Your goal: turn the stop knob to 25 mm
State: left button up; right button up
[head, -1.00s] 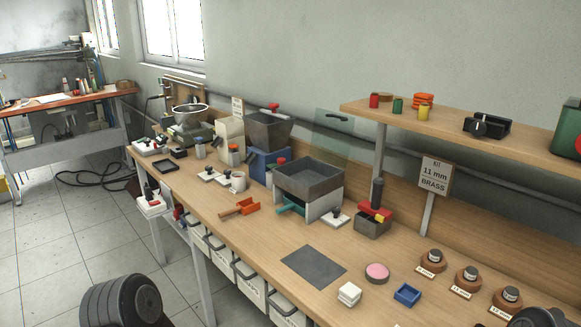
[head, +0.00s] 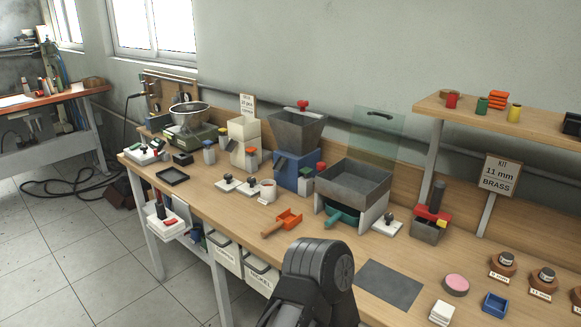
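I cannot tell for sure which part is the stop knob, and no millimetre scale can be read at this distance. Small white blocks with black knobs stand on the bench: a left one (head: 228,184), one beside it (head: 251,188), and one (head: 388,226) right of the grey tray-topped stand. A blue machine (head: 292,168) with a grey hopper has a red knob (head: 321,167) at its right side. A black rounded link of my arm shows at the bottom centre and covers part of the bench's front edge. Neither gripper shows.
The wooden bench (head: 225,213) is crowded along its back. A white box with a red part (head: 165,218) juts out from the bench's front.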

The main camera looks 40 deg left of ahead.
aim_at(252, 180)
jog(key=k+j, duration=0.15)
jog(key=j, duration=0.3)
jog(key=k+j+z, duration=0.15)
jog(key=j, duration=0.35)
jog(key=k+j, duration=0.1)
jog(key=j, duration=0.35)
jog(key=k+j+z, duration=0.15)
jog(key=j, duration=0.25)
jog(key=k+j, duration=0.2)
jog(key=j, duration=0.25)
jog(key=k+j+z, duration=0.15)
jog(key=j, duration=0.3)
jog(key=k+j, duration=0.25)
jog(key=j, duration=0.15)
jog(key=i+z, duration=0.05)
